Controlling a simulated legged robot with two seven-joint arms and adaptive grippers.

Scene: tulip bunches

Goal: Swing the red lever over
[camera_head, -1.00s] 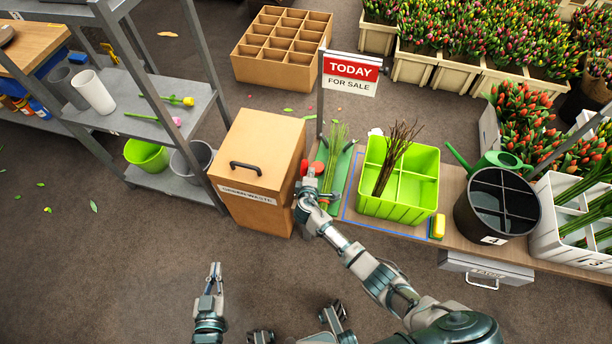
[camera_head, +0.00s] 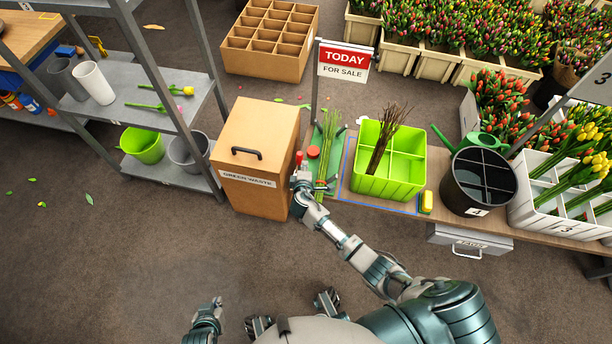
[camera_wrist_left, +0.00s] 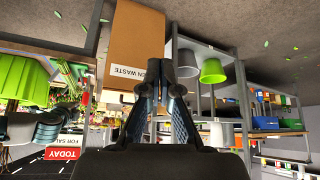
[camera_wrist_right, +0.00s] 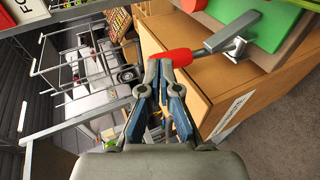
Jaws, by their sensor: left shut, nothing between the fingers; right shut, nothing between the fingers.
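The red lever (camera_head: 299,158) stands at the left edge of the green board (camera_head: 331,180), beside the tan bin. In the right wrist view its red handle (camera_wrist_right: 172,57) is at the end of a grey metal arm running to a pivot on the green board (camera_wrist_right: 243,20). My right gripper (camera_head: 299,178) is shut and empty. Its fingertips (camera_wrist_right: 163,66) are right at the red handle; whether they touch it I cannot tell. My left gripper (camera_head: 216,303) is shut and empty, low over the floor, away from the lever; it also shows in the left wrist view (camera_wrist_left: 170,85).
The green waste bin (camera_head: 258,135) stands left of the lever. A red round knob (camera_head: 313,152) and green stems (camera_head: 328,150) are on the board. A "TODAY" sign (camera_head: 344,62) stands behind. A lime crate (camera_head: 408,178) is to the right on the bench.

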